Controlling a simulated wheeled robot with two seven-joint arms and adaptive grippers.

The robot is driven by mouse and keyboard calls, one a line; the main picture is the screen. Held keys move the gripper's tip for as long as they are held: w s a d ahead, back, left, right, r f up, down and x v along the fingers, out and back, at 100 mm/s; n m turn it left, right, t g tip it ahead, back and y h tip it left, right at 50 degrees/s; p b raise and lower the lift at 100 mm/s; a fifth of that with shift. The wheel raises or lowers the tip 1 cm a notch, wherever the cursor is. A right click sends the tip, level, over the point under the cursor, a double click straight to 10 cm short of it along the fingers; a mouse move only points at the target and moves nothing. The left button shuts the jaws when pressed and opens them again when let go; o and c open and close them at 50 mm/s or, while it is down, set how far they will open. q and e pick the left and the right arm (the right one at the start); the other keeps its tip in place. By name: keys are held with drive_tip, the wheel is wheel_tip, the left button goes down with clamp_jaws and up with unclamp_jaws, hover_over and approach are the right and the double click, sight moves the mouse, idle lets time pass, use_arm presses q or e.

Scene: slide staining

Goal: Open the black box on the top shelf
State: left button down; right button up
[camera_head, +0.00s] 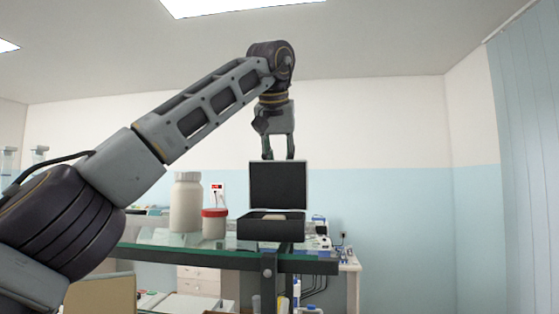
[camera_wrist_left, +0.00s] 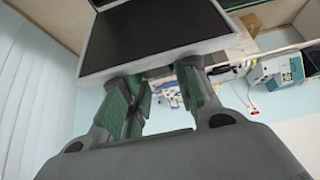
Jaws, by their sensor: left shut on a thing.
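The black box (camera_head: 271,229) stands on the glass top shelf (camera_head: 180,240) near its right end. Its lid (camera_head: 278,185) is raised upright, and a pale item lies inside the base. My left gripper (camera_head: 278,157) points down from above, with its fingertips at the lid's top edge. In the left wrist view, the dark lid panel with its grey rim (camera_wrist_left: 150,35) fills the top, and the fingertips of my left gripper (camera_wrist_left: 155,78) meet that rim. It is shut on the lid. My right gripper is not in view.
A large white bottle (camera_head: 186,203) and a smaller red-capped jar (camera_head: 214,224) stand on the shelf left of the box. A bench with lab items sits lower behind. The space right of the shelf is open, towards a blue curtain (camera_head: 525,150).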

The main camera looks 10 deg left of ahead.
use_arm(q)
drive_tip(key=shift+w+d+f+g, duration=0.15)
drive_tip(key=shift+w+f+g, duration=0.3)
drive_tip(key=shift+f, duration=0.2)
drive_tip(key=c, duration=1.4)
unclamp_jaws()
drive_tip(key=o, duration=0.3)
drive_tip(key=shift+w+r, duration=0.1)
drive_tip(key=shift+w, duration=0.1)
drive_tip(key=shift+s+r, duration=0.2)
drive_tip(key=shift+s, duration=0.05)
drive_tip(key=shift+s+r, duration=0.2)
drive_tip(key=shift+r, duration=0.5)
drive_tip(key=shift+v, duration=2.7)
drive_tip(key=shift+s, duration=0.1)
